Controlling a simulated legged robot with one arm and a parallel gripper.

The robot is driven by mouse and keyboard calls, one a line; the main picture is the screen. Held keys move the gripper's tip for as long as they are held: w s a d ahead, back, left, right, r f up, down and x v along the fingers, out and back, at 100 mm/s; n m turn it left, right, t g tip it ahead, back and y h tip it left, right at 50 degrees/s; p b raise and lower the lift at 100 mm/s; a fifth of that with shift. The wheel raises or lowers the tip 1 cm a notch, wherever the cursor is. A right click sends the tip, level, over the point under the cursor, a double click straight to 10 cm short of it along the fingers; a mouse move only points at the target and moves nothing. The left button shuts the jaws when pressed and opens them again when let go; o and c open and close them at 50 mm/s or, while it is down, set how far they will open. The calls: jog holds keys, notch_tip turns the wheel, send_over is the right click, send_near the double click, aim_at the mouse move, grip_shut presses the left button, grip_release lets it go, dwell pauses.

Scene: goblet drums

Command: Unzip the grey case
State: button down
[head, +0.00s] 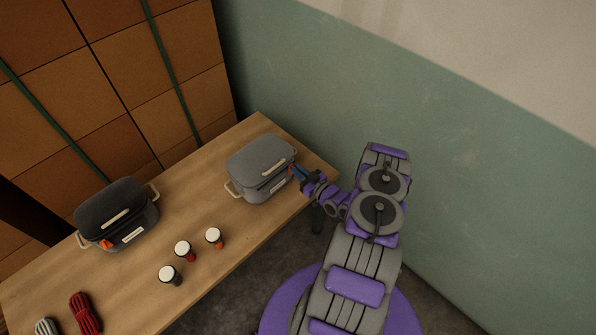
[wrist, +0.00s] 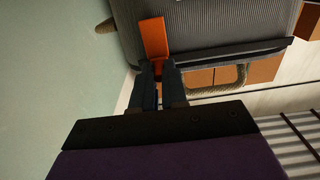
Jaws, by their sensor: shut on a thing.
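The grey case (head: 258,165) stands on the wooden table near its right end, with a light handle on its lid and its lid down. In the wrist view the ribbed case (wrist: 225,18) fills the top, with a dark seam strip (wrist: 245,48) along its edge. An orange pull tab (wrist: 153,38) hangs at the end of this strip. My gripper (wrist: 159,68) is shut on the tab's end. In the head view my gripper (head: 299,172) is at the case's right corner, and the tab is too hidden to make out.
A darker case (head: 118,205) with an orange tab stands at the left of the table (head: 225,265). Several small jars (head: 183,250) with white lids stand between the cases, towards the front. Rope bundles (head: 84,313) lie at front left. A green wall (head: 330,90) rises behind.

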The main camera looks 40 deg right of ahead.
jog(key=shift+d, duration=0.9)
jog(key=c, duration=1.2)
grip_release()
jog(key=shift+o, duration=0.2)
jog(key=s+d+p, duration=0.1)
jog(key=s+p, duration=0.3)
jog(key=s, duration=1.3)
jog(key=shift+d, duration=0.25)
jog(key=shift+f, duration=0.1)
